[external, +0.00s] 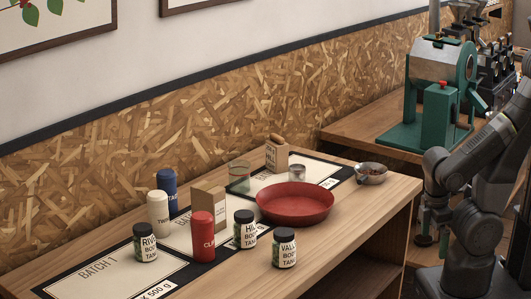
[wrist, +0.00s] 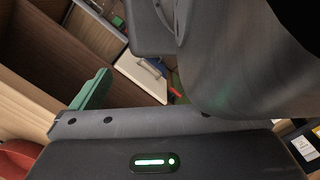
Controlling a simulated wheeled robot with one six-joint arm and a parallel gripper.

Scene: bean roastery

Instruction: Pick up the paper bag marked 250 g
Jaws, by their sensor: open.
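Two brown paper bags stand on the wooden table in the external view. One paper bag (external: 277,153) is at the back, with a light label and a rolled top. The other paper bag (external: 208,203) stands in the middle, partly hidden behind a red canister. The lettering is too small for me to tell which is marked 250 g. My gripper (external: 434,238) hangs beyond the table's right end, pointing down, open and empty, well apart from both bags. Neither bag can be made out in the wrist view.
A red round tray (external: 295,220), red canister (external: 203,236), white canister (external: 158,214), blue canister (external: 167,181) and several dark jars crowd the table. A glass (external: 239,177) and metal bowl (external: 371,177) stand near the back bag. A green roaster (external: 436,85) is behind.

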